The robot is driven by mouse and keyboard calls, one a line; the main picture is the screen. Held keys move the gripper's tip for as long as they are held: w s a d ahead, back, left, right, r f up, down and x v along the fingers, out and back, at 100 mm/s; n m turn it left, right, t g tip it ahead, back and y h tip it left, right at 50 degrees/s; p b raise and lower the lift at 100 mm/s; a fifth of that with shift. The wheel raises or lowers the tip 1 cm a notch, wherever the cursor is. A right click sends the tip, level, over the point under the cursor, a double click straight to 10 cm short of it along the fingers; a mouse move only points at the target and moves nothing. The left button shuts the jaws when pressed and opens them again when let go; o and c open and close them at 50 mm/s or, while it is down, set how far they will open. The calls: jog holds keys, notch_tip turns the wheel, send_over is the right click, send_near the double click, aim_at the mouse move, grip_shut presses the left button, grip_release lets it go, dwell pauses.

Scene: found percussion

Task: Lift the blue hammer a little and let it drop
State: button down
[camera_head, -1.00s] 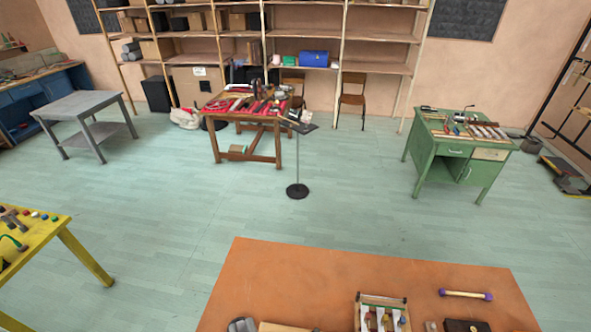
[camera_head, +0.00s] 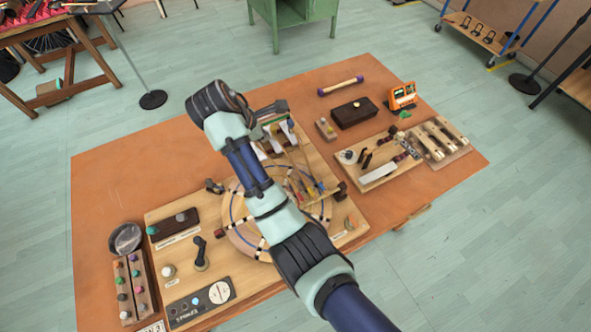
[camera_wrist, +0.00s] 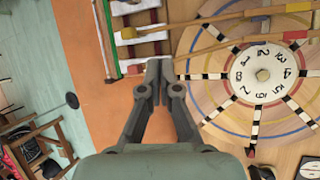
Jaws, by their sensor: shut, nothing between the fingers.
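A wooden rack with white bars and thin wooden hammer sticks shows beside my arm in the head view. Near the sticks' lower ends are red, yellow and blue bands; the blue-marked one, likely the blue hammer (camera_head: 319,187), lies furthest right. Its head is hard to make out. In the wrist view the sticks (camera_wrist: 215,44) run from the rack (camera_wrist: 112,40) over a numbered round dial (camera_wrist: 262,75). My gripper (camera_wrist: 158,66) is shut and empty, with its fingertips near the rack's end in that view. My arm hides part of the rack and dial in the head view.
The orange table (camera_head: 120,190) also holds a dark box (camera_head: 354,112), a purple-ended rod (camera_head: 341,86), an orange device (camera_head: 402,96) and a board of wooden parts (camera_head: 380,165). A round metal dish (camera_head: 126,238) stands at the left. The table's back left is clear.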

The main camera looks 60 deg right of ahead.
aim_at(298, 141)
jog(key=shift+n+g, duration=0.7)
jog(key=shift+g, duration=0.1)
jog(key=b+x, duration=0.1)
jog(key=x, duration=0.3)
jog(key=s+b+x, duration=0.1)
jog(key=b+x, duration=0.1)
jog(key=x, duration=0.3)
jog(key=s+d+r+b+x, duration=0.1)
jog(key=b+x, duration=0.1)
jog(key=x, duration=0.3)
jog(key=shift+s, duration=0.15)
jog(key=shift+r, duration=0.1)
notch_tip(298, 141, up, 4)
jog(key=t+p, duration=0.1)
jog(key=p, duration=0.6)
jog(key=shift+s+a+h+p, duration=0.15)
jog(key=shift+h+p, duration=0.25)
jog(key=shift+s+r+m+t+h+p, duration=0.1)
jog(key=shift+r+m+t+h+p, duration=0.3)
jog(key=shift+p, duration=0.6)
jog(key=shift+f, duration=0.2)
